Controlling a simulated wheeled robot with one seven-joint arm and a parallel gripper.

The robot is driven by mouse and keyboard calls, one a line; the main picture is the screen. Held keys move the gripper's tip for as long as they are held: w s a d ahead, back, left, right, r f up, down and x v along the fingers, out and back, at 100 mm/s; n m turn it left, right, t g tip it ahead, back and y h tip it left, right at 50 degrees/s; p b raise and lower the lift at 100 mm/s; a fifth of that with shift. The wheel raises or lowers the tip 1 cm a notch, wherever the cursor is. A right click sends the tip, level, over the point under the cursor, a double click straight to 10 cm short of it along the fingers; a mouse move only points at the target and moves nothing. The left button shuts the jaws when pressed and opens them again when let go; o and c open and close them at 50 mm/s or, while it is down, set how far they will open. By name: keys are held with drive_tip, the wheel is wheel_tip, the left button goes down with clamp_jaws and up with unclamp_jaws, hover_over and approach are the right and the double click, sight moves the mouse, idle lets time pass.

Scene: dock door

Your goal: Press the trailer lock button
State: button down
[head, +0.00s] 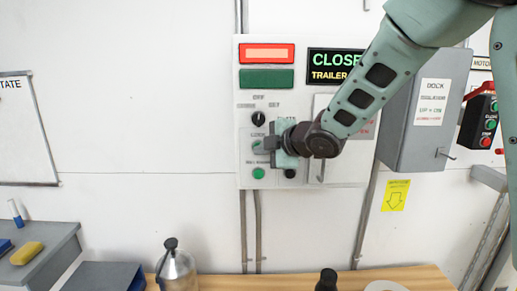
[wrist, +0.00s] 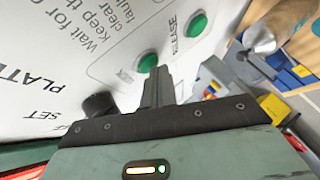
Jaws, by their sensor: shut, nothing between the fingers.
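A white control panel (head: 246,105) is fixed to the wall, with a black knob (head: 258,118) and a green button (head: 258,173) below it. In the wrist view a green button (wrist: 148,62) with a partly hidden label lies just beyond my gripper (wrist: 157,80); it is apparently the trailer lock button. A second green button labelled RELEASE (wrist: 197,25) lies past it. My gripper is shut and empty, its fingertips right beside the nearer button; contact cannot be told. In the head view my gripper (head: 264,145) is in front of the panel and covers the area between knob and lower button.
A grey box (head: 421,110) is to the right. A wooden bench (head: 425,279) with a metal bottle (head: 176,271) stands below.

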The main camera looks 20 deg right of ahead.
idle(0.5)
drive_tip(key=shift+s+a+b, duration=0.2)
drive_tip(key=shift+s+b, duration=0.35)
drive_tip(key=shift+s, duration=0.15)
drive_tip(key=shift+s+a+b, duration=0.25)
drive_tip(key=shift+s+b, duration=0.3)
drive_tip(key=shift+s, duration=0.25)
drive_tip(key=shift+s+a+b, duration=0.3)
drive_tip(key=shift+s+b, duration=0.2)
drive_tip(key=shift+s, duration=0.3)
drive_tip(key=shift+s+a+b, duration=0.25)
drive_tip(key=shift+s+b, duration=0.3)
drive_tip(key=shift+s, duration=0.25)
